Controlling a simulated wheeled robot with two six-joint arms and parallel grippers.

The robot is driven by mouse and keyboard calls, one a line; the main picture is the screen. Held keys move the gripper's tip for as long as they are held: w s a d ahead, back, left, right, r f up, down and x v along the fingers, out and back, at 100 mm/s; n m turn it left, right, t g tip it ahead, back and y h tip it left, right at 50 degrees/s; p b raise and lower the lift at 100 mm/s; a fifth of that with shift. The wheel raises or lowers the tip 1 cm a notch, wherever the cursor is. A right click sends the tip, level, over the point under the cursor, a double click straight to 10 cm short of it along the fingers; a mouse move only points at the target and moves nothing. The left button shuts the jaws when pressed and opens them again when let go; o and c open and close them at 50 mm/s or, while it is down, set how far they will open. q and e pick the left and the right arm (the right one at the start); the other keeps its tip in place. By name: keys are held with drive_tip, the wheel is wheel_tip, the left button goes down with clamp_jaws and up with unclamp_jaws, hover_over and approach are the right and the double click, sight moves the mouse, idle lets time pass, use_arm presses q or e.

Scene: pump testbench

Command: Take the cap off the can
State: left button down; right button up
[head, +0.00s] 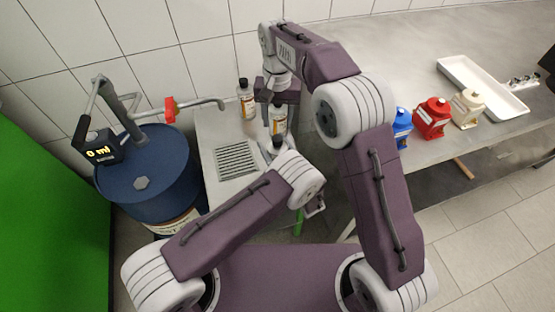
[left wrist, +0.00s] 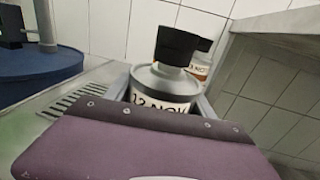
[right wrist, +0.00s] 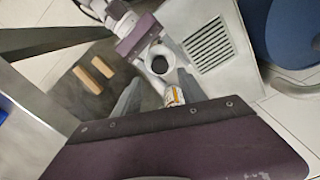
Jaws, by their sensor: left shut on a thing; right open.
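The can (left wrist: 160,84) is a grey-white vessel with a black cap (left wrist: 178,45) and a label ending in "NOV". It stands between the fingers of my left gripper (left wrist: 163,98), which is shut on its body. In the right wrist view, the round black cap (right wrist: 160,62) lies just beyond my open right fingertips (right wrist: 157,88). The cap is on the can.
A blue drum (head: 150,180) with a nozzle stands left. The grated bench (head: 220,125) has some free room. Blue (head: 402,125), red (head: 432,115) and cream (head: 466,106) pumps are right.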

sight(277, 138)
drive_tip(key=shift+o, duration=0.9)
drive_tip(key=shift+w+m, duration=0.2)
drive_tip(key=shift+m, duration=0.1)
drive_tip(key=shift+w+d+f+m+t, duration=0.2)
drive_tip(key=shift+d+f+m+t, duration=0.1)
drive_tip(key=shift+d+f+m, duration=0.4)
drive_tip(key=shift+s+r+m+t+h, duration=0.35)
drive_tip(key=shift+r+m+t+h, duration=0.15)
drive_tip(key=s+a+r+t, duration=0.1)
drive_tip(key=s+a+r, duration=0.1)
drive_tip(key=s+r, duration=0.25)
drive_tip(key=shift+n, duration=0.4)
drive_tip(key=x, duration=0.8)
drive_tip(key=w+x, duration=0.1)
drive_tip(key=x, duration=0.3)
drive_tip(key=shift+w+a, duration=0.15)
drive_tip(key=shift+a, duration=0.1)
clamp_jaws()
